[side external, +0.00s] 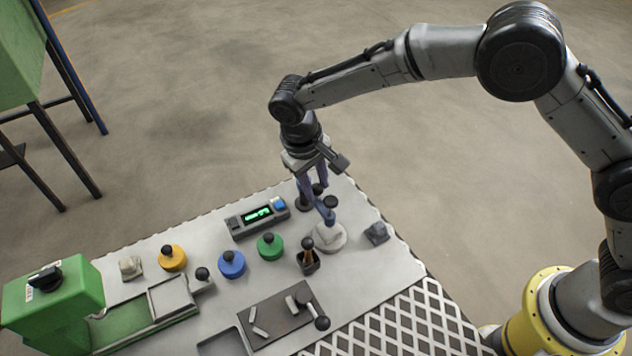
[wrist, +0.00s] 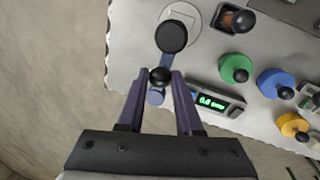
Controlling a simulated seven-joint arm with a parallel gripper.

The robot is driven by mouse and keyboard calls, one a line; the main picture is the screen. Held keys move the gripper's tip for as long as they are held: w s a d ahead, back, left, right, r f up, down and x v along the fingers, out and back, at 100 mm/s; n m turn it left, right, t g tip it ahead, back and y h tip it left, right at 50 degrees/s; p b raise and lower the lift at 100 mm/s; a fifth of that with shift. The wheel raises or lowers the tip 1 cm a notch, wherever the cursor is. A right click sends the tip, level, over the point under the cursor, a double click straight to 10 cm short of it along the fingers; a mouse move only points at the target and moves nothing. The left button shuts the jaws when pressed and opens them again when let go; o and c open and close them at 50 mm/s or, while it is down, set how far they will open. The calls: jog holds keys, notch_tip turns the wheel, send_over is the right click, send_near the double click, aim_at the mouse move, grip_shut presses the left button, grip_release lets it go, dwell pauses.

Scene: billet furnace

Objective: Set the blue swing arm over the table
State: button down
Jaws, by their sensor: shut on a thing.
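The blue swing arm (wrist: 168,61) lies between my fingers and the pale round table (wrist: 190,33) in the wrist view. A large black knob (wrist: 172,36) tops its far end, which overlaps the round table's rim. A smaller black knob (wrist: 161,76) sits between my fingertips. My gripper (wrist: 160,78) is shut on this small knob, its purple fingers one on each side. In the side view my gripper (side external: 316,190) reaches down at the bench's back edge, with the blue arm (side external: 328,215) just in front and the round table (side external: 329,237) below it. My fingers partly hide the contact.
A display box (side external: 258,217) stands left of my gripper. A brown-handled piece (side external: 308,256) and a small grey block (side external: 377,233) flank the round table. A green machine (side external: 52,305) stands at left.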

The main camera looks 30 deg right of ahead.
jog(key=shift+a+r, duration=0.1)
jog(key=c, duration=0.6)
grip_release()
jog(key=r, duration=0.4)
jog(key=a+r, duration=0.1)
jog(key=r, duration=0.4)
jog(key=a+r, duration=0.1)
jog(key=r, duration=0.3)
jog(key=shift+s+a+r, duration=0.25)
